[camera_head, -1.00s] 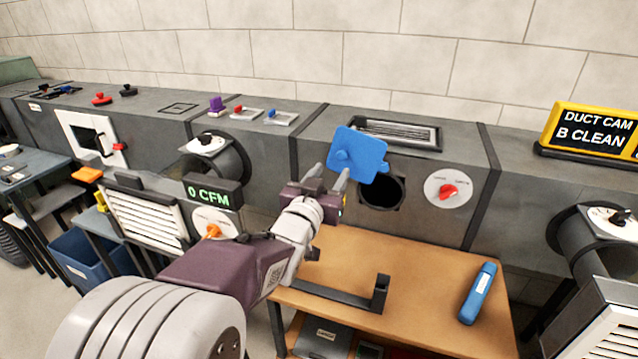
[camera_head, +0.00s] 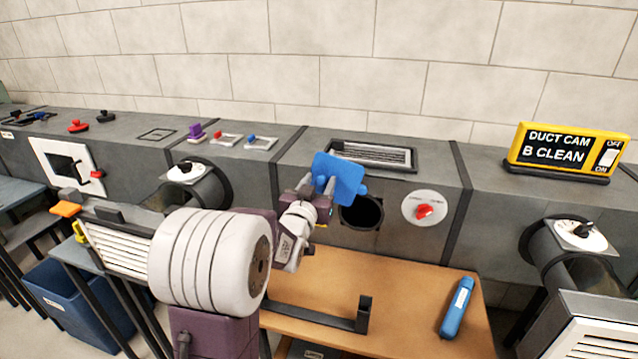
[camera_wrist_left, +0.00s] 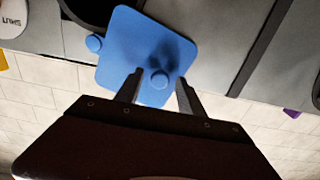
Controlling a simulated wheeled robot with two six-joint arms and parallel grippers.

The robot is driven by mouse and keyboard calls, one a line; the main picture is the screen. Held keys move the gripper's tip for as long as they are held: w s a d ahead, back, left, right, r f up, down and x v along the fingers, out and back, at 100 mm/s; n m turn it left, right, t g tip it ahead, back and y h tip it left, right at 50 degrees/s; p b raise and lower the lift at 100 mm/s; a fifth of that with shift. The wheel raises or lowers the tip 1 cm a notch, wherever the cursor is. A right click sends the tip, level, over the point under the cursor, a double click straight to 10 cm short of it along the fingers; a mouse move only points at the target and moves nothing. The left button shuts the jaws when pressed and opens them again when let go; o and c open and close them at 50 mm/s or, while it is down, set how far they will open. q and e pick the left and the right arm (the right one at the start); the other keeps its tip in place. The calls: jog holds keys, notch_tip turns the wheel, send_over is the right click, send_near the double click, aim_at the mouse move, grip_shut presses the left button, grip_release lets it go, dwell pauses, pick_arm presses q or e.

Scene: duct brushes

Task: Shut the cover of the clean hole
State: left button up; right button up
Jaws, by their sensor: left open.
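The blue cover (camera_head: 340,178) is a flat square plate standing off the duct front, up and left of a round dark hole (camera_head: 362,213), which is uncovered. In the left wrist view the cover (camera_wrist_left: 135,45) has a round knob (camera_wrist_left: 158,79) near its edge and a second blue round piece at its left corner. My left gripper (camera_head: 318,184) is at the cover's left side. In the wrist view its open fingers (camera_wrist_left: 160,86) lie on either side of the knob; I cannot tell whether they touch it. The sign (camera_head: 568,150) reads "DUCT CAM B CLEAN". My right gripper is out of view.
A red knob on a white dial (camera_head: 424,209) sits right of the hole. A vent grille (camera_head: 372,154) is on the duct top. The wooden table (camera_head: 400,300) below holds a dark bracket (camera_head: 362,314) and a blue handheld device (camera_head: 457,308).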

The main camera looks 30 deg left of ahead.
pick_arm(q)
jog(key=shift+c, duration=0.4)
grip_shut()
dwell(1.0)
